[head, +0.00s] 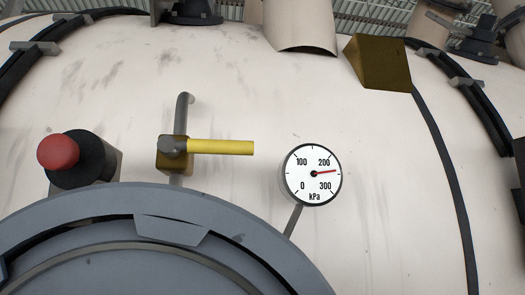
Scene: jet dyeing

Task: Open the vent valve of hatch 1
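The vent valve (174,152) is a small brass-coloured body on a thin grey pipe above the round hatch. Its yellow lever (220,147) points right, level and crosswise to the upright pipe (183,112). The hatch (172,232) is a large grey-blue round cover with a raised rim at the bottom left; only its upper part shows. I see no number on it. The pressure gauge (313,174) right of the lever has its red needle between 200 and 300 kPa, nearer 200. My gripper is not in view.
A red mushroom button (58,152) on a black collar stands left of the valve. A brass-coloured wedge-shaped block (379,63) sits at the upper right of the white vessel (110,85). Dark curved bands cross the vessel. The space around the lever looks clear.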

